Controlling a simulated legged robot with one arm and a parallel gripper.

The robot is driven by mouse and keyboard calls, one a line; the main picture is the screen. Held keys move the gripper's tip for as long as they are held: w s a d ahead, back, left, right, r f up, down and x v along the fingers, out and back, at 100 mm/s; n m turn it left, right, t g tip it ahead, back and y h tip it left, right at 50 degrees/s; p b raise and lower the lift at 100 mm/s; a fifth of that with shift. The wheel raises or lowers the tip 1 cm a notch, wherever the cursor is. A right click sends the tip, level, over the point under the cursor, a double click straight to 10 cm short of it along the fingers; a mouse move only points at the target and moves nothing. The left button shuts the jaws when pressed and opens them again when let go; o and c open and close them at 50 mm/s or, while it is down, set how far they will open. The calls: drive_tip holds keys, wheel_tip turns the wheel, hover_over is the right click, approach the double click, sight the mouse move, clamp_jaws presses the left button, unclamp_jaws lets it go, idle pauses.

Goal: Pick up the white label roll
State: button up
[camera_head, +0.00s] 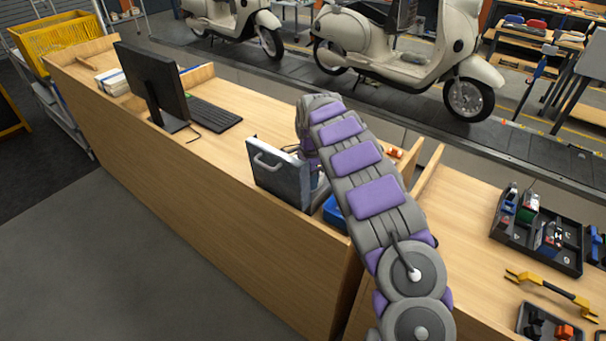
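I cannot make out the white label roll in this view; my arm covers part of the wooden counter (225,155). My grey and purple arm reaches up across the middle of the picture and bends down at its far end. My gripper is hidden behind the arm and a grey metal box with a handle (277,175) on the counter. A small pale patch shows between the box and my arm, too little to identify.
A monitor (150,82) and keyboard (214,115) stand left on the counter. A blue bin (334,213) sits beside my arm. A black tool tray (540,232) and yellow tool (553,292) lie at right. Scooters (410,45) stand on the conveyor behind.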

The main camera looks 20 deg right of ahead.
clamp_jaws()
